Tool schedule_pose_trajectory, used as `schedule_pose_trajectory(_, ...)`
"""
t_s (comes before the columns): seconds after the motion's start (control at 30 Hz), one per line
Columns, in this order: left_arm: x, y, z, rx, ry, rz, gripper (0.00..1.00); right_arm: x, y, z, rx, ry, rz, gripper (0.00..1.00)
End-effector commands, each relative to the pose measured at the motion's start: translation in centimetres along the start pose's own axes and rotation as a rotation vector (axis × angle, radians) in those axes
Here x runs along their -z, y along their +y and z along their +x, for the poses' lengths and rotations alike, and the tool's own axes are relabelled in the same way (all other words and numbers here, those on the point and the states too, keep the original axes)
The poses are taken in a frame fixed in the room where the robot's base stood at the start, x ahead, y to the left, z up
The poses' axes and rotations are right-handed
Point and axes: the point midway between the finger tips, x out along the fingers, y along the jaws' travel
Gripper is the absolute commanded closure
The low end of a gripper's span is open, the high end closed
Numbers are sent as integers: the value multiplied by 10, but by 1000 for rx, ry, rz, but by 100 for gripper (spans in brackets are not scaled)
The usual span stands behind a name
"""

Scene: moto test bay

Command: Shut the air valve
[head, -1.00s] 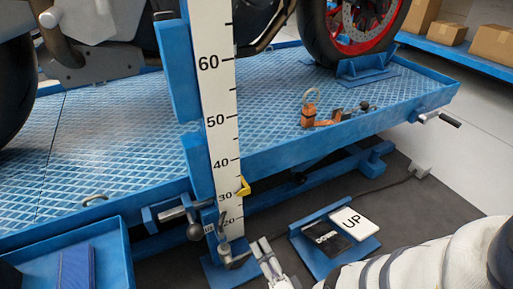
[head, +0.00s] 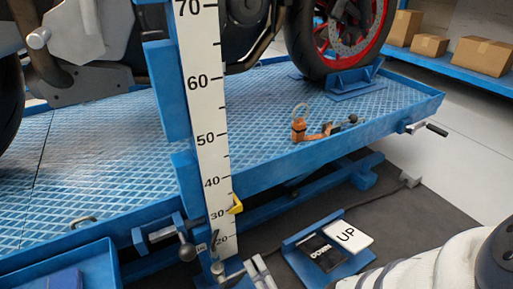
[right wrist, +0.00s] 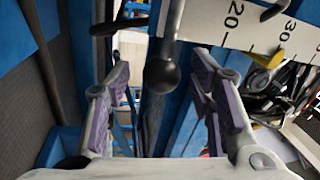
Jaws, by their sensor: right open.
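At the foot of the white scale post (head: 210,130), low on the blue lift, is a lever with a dark ball knob (head: 217,268). A second lever with a dark knob (head: 187,251) hangs just left of the post. I cannot tell for certain which is the air valve. My right gripper (head: 257,268) is just right of the post foot, beside the lower knob. In the right wrist view a grey lever ending in a dark ball (right wrist: 162,76) shows between the spread fingers of my right gripper (right wrist: 160,85); no contact shows. My left gripper is out of view.
A yellow pointer (head: 236,204) sits on the scale. The blue lift platform (head: 110,165) carries a motorcycle. A blue tray (head: 85,265) stands at lower left.

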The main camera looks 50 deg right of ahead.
Motion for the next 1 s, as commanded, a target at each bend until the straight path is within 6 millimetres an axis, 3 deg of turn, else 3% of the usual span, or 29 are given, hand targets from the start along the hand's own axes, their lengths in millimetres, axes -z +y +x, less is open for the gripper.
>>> schedule_pose_trajectory(0.17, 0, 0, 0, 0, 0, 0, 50, 7, -11, 2, -11, 3, -8, 51)
schedule_pose_trajectory(0.6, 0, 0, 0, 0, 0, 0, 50, 16, -87, 18, 4, 4, 5, 51)
schedule_pose_trajectory(0.97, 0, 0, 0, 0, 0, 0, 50, 16, -97, 19, 4, 2, 5, 51)
schedule_pose_trajectory(1.0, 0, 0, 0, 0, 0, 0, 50, 16, -97, 19, 4, 1, 5, 56)
